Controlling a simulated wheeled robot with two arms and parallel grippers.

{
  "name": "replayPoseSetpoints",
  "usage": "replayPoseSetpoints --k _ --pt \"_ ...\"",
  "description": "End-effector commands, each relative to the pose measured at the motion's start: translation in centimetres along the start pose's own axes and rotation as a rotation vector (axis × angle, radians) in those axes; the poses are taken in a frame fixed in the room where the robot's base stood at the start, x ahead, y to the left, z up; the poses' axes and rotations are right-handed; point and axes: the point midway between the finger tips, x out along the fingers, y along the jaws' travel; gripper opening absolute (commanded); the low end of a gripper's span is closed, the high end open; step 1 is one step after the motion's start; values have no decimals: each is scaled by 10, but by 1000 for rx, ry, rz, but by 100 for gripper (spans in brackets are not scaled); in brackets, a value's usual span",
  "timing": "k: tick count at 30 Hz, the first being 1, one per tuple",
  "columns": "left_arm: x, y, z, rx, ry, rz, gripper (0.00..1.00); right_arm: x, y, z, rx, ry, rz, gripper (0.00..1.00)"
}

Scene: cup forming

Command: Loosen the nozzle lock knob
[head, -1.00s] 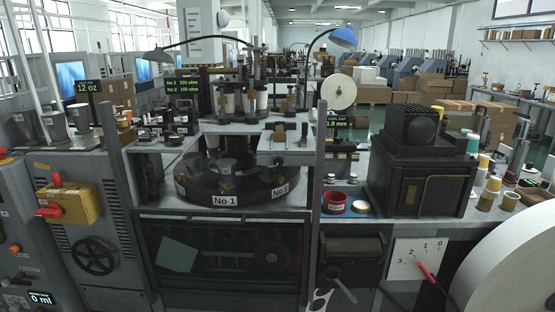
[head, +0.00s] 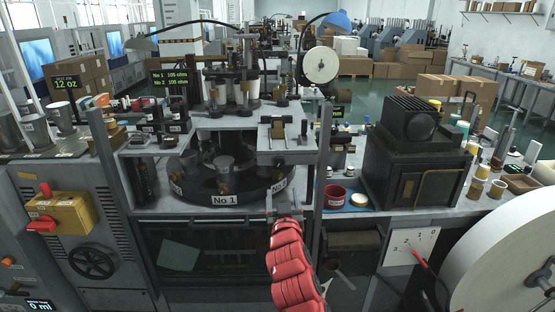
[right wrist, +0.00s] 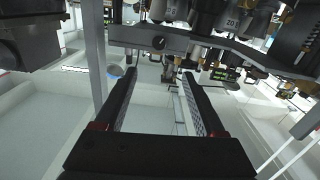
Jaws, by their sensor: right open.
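My right gripper (head: 284,203) is at the end of the red arm in the head view, in front of the round turntable (head: 212,200) with its "No 1" label. Its two fingers point away from me, apart and empty. In the right wrist view the open fingers (right wrist: 159,76) have nothing between them. Beyond them is the grey plate (right wrist: 175,42) with dark cylinders above it. A small brass-coloured fitting (head: 277,131) stands on the grey shelf (head: 270,156) above the gripper. I cannot tell which part is the nozzle lock knob. My left gripper is out of view.
A grey post (head: 321,165) stands just right of my right gripper. A red tub (head: 335,196) and a dark finned machine (head: 415,165) are to the right. A yellow box with a red handle (head: 60,216) is at the left. The dark front panel is below.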

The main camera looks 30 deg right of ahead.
Motion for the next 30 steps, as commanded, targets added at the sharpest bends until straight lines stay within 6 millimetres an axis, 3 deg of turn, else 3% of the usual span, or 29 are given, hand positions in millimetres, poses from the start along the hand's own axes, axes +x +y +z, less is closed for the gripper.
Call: replayPoseSetpoints --k 5,30 --pt "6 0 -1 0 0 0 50 14 2 -1 1 -7 6 72" --pt "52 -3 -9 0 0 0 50 147 2 0 0 -8 4 72"
